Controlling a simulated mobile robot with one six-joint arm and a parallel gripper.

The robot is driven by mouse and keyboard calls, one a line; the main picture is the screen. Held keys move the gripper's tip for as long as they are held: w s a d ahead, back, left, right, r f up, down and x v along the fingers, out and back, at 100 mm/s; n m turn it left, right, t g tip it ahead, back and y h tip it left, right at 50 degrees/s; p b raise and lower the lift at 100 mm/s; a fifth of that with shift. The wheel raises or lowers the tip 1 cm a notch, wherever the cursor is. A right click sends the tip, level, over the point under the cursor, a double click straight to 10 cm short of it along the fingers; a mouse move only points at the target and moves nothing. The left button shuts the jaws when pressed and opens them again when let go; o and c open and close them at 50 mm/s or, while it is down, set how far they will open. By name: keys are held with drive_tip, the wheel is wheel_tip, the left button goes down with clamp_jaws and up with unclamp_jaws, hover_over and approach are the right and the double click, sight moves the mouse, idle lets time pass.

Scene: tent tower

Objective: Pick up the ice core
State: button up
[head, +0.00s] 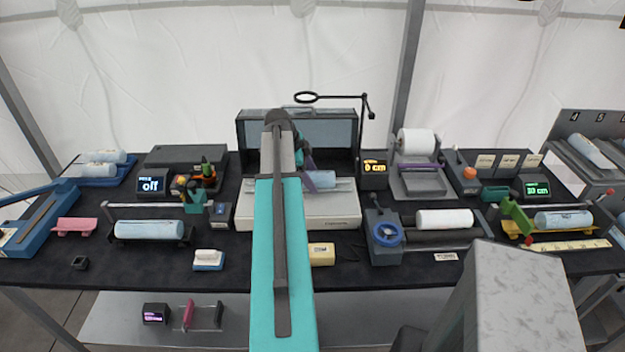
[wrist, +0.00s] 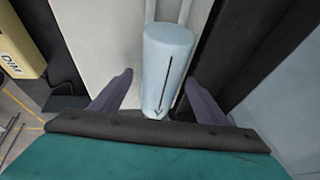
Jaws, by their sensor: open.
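A pale blue ice core (head: 325,178) lies on the white bench device (head: 335,212) at the middle of the table. In the wrist view the ice core (wrist: 168,55) has a dark arrow drawn along its side. It lies between two light rails. My gripper (wrist: 160,76) is open, with one purple finger on each side of the core's near end. I see no clear contact between the fingers and the core. In the head view my arm covers the left part of the device and much of my gripper (head: 310,178).
Other cores lie in a black cradle (head: 150,230) at left, a yellow holder (head: 565,221) at right and a blue tray (head: 100,165) at far left. A magnifier ring (head: 307,97) on a stand rises behind. A dark panel (head: 345,133) stands behind the device.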

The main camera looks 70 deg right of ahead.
sight(314, 172)
drive_tip(key=shift+c, duration=0.4)
drive_tip(key=c, duration=1.4)
drive_tip(key=shift+o, duration=0.2)
drive_tip(key=shift+r, duration=0.2)
drive_tip(key=shift+r+b, duration=0.95)
drive_tip(key=shift+r, duration=0.55)
drive_tip(key=s+a+b, duration=0.2)
drive_tip(key=a, duration=0.5)
drive_tip(key=s+a+r+b, duration=0.1)
drive_tip(key=s+a+b, duration=0.1)
drive_tip(key=a, duration=0.6)
drive_tip(key=shift+s+r+b, duration=0.3)
drive_tip(key=shift+s, duration=0.25)
drive_tip(key=shift+a, duration=0.1)
